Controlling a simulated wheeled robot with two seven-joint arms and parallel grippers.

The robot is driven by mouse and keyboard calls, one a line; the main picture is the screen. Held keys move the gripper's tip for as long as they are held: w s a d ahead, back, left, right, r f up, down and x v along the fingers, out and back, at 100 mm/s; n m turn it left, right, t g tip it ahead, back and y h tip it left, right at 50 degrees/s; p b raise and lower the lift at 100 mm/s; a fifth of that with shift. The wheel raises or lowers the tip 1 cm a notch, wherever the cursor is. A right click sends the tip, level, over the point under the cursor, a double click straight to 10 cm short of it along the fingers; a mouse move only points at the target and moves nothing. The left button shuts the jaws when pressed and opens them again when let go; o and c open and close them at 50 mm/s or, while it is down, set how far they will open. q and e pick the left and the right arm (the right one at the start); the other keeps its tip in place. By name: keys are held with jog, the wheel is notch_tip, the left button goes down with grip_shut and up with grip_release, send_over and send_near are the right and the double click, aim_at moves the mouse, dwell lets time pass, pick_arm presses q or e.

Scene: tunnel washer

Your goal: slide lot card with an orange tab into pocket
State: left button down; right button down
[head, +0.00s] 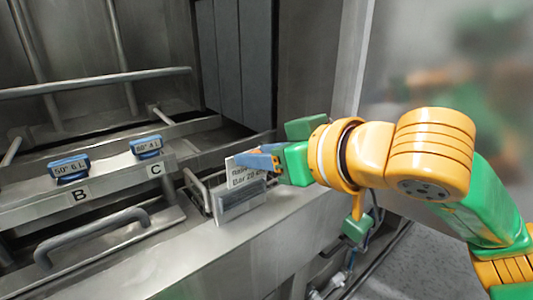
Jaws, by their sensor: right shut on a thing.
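A white lot card (237,175) with black print stands upright at the middle of the head view. My right gripper (262,160) comes in from the right and is shut on the card near its top edge. A clear-grey metal pocket (240,206) is on the front of the ledge directly below the card. The card's lower edge meets the pocket's top edge in the picture; I cannot tell whether it is inside. My left gripper is not in view.
A steel rail to the left carries blue tags reading 50° 6 L (69,168) and 60° 4 L (146,147), above labels B (81,195) and C (156,169). A bar handle (92,233) sits in front. A wire bracket (197,190) is close beside the pocket.

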aim_at(250, 179)
jog(key=shift+x, duration=1)
jog(key=shift+w+a+f, duration=0.1)
jog(key=shift+f+b, duration=1.25)
jog(key=shift+f, duration=0.15)
jog(key=shift+f+b, duration=0.35)
jog(key=shift+b, duration=0.1)
jog(key=shift+f+b, duration=0.5)
jog(key=shift+c, duration=1.8)
grip_release()
